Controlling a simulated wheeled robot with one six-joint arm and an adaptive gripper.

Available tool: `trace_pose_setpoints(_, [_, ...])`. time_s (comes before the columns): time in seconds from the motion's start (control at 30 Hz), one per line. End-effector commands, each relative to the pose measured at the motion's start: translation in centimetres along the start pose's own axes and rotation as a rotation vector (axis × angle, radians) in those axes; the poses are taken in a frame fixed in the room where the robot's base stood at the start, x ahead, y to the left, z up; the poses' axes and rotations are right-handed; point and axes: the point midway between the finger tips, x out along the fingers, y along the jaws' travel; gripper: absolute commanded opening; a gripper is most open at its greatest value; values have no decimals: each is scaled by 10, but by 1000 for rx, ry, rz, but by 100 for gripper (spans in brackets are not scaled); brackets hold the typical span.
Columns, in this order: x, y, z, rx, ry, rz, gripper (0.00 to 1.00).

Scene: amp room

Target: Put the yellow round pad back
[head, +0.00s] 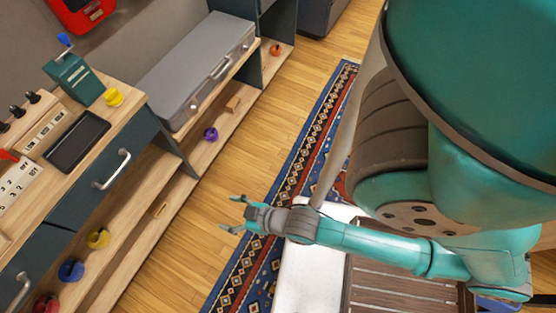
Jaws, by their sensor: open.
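A small yellow round thing (112,97) sits on the wooden counter (98,135) at the upper left, close beside a dark green box with a blue-tipped lever (73,78). My gripper (231,213) is open and empty, above the floor near the rug's left edge. It is well apart from both yellow things, to the right of the counter and shelf.
Blue (71,270), red (46,303) and purple (211,134) round things lie on the lower shelf. A grey case (197,70) lies on a wooden shelf. A dark tray (77,141) is set in the counter. Bare wood floor (215,210) lies between shelf and patterned rug (298,175).

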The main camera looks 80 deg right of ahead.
Motion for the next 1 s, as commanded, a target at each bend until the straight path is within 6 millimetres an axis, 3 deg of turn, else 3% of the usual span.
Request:
trace_pose_setpoints(0.03, [-21, -3, 3, -4, 11, -8, 74])
trace_pose_setpoints(0.3, [-118, -9, -18, -19, 129, -48, 74])
trace_pose_setpoints(0.5, [-171, -11, -42, -24, 198, -73, 74])
trace_pose_setpoints(0.7, [-192, -11, -54, -25, 228, -83, 74])
trace_pose_setpoints(1.0, [-192, -11, -55, -25, 231, -84, 74])
